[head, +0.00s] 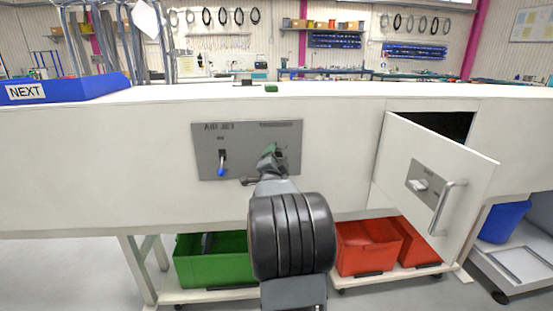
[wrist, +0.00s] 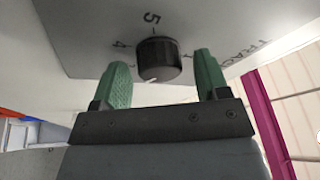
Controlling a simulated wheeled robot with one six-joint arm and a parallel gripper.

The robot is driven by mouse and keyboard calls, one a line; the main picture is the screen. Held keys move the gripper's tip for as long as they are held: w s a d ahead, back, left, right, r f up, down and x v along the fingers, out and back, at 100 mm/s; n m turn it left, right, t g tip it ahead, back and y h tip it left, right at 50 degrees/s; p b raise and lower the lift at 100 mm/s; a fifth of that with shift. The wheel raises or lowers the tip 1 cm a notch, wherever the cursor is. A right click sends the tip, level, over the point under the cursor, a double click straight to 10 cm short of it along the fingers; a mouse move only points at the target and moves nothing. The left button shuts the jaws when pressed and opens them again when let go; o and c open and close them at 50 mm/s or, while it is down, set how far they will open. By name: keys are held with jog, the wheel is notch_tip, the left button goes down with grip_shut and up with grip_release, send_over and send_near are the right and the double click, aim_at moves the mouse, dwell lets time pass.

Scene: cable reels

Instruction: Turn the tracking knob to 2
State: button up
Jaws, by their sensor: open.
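The tracking knob (wrist: 158,58) is black and round, on a grey panel (head: 208,140) in the front of the white bench. In the wrist view it sits between the two green fingers of my open gripper (wrist: 160,64), with a visible gap on each side. A white mark shows on the knob's lower edge. The digits 5 and 4 are legible near it; other marks are partly hidden by the fingers. In the head view my gripper (head: 269,152) is at the panel's right part, and my arm hides the knob.
A blue-tipped lever (head: 222,165) under the AIR JET label is left of my gripper. An open cabinet door (head: 459,171) with a handle juts out at right. A green bin (head: 190,268) and red bins (head: 360,258) stand below. A blue NEXT tray (head: 85,88) is on the bench.

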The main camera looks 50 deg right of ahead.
jog(key=shift+c, duration=0.3)
jog(key=c, duration=0.9)
jog(key=shift+o, duration=0.2)
jog(key=shift+f+n+b, duration=0.1)
jog(key=shift+n+b, duration=0.2)
jog(key=shift+b, duration=0.2)
jog(key=shift+s+d+n+t+y+b, duration=0.1)
jog(key=shift+n+t+y+b, duration=0.7)
jog(key=shift+n+b, duration=1.55)
jog(key=shift+w+n+t+y+b, duration=0.1)
jog(key=shift+n+t+y+b, duration=0.3)
jog(key=shift+n+t+b, duration=1.25)
jog(key=shift+s+d+n+t+y+b, duration=0.1)
jog(key=shift+n+t+y+b, duration=0.4)
jog(key=shift+n+b, duration=2.45)
jog(key=shift+a+n+y+p, duration=0.1)
jog(key=shift+n+y+p, duration=0.2)
jog(key=shift+n+p, duration=0.45)
